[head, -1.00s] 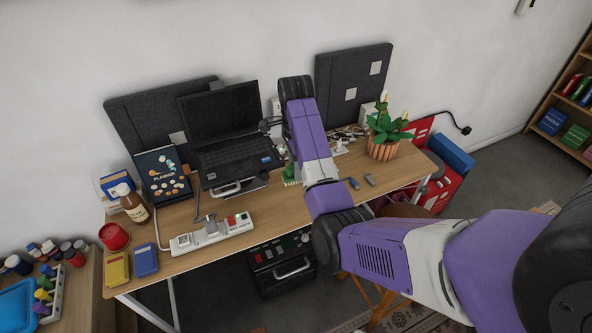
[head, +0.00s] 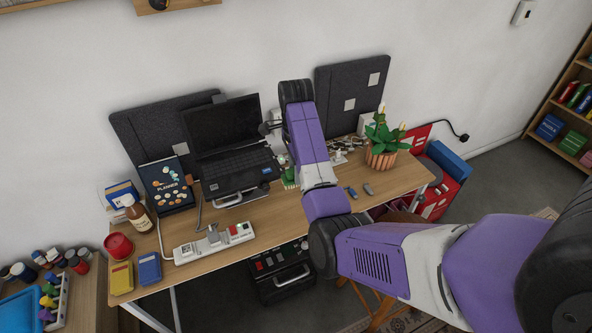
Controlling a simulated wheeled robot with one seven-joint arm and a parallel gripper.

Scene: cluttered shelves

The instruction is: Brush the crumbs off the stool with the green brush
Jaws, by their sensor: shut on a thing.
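My purple and white arm reaches over the desk in the head view. My gripper (head: 283,161) is mostly hidden behind the forearm, over the desk right of the laptop. It is shut, and a green thing, seemingly the green brush (head: 289,178), shows at its lower end. Whether the brush touches the desk I cannot tell. A brown wooden piece, probably the stool's seat (head: 400,216), shows in part beyond my arm at the desk's right front, with wooden legs (head: 382,308) below. The arm hides most of it. No crumbs can be made out.
The wooden desk (head: 190,266) carries a laptop (head: 235,165), power strip (head: 215,243), bottle (head: 138,214), red bowl (head: 118,246) and potted plant (head: 382,155). A black case (head: 280,271) stands beneath it. A red box (head: 455,188) stands at the right end.

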